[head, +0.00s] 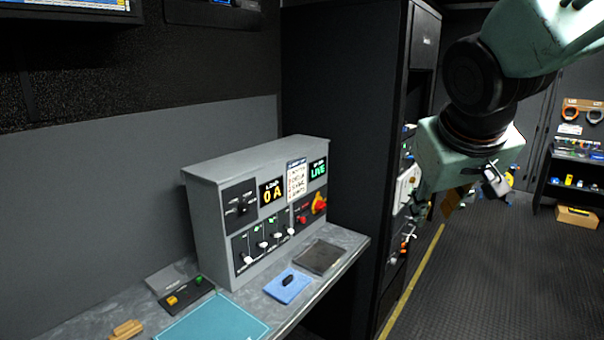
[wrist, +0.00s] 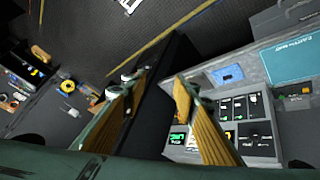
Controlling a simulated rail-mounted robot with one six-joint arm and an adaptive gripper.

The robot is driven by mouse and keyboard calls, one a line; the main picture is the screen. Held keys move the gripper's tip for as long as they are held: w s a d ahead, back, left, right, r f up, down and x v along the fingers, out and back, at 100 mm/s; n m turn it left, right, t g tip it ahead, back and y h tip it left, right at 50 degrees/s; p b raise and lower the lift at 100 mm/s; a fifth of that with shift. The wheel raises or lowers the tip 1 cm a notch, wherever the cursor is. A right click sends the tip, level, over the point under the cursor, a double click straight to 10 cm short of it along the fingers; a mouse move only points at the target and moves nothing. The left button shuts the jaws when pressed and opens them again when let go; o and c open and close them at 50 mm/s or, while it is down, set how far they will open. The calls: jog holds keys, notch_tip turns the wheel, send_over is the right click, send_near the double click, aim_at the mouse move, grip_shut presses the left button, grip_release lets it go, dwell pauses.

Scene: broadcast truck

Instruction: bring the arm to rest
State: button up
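My arm (head: 475,85) reaches in from the upper right in the head view and hangs in front of the dark rack. My gripper (head: 455,200) points downward, clear of the desk and well to the right of the grey control console (head: 255,190). In the wrist view my gripper (wrist: 161,82) shows two fingers with tan ribbed pads standing apart. Nothing is held between them; only the dark rack side shows in the gap. The gripper touches nothing that I can see.
The desk (head: 343,240) bears a blue cloth (head: 288,286) with a small black object on it, a dark flat pad (head: 318,257), a teal mat (head: 215,321) and a button box (head: 187,295). The rack (head: 350,120) stands close beside the arm. Open floor (head: 480,270) lies right.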

jog(key=s+a+f+g+b, duration=0.1)
jog(key=s+f, duration=0.1)
jog(key=s, duration=0.8)
jog(key=s+a+f+m+g+y+b, duration=0.1)
jog(key=s+a+f, duration=0.1)
jog(key=s, duration=0.7)
jog(key=s+a+f+g+y+b, duration=0.1)
jog(key=s+f, duration=0.3)
jog(key=s, duration=0.6)
jog(key=shift+s+a+b, duration=0.3)
jog(key=shift+a+b, duration=0.05)
jog(key=shift+a, duration=0.3)
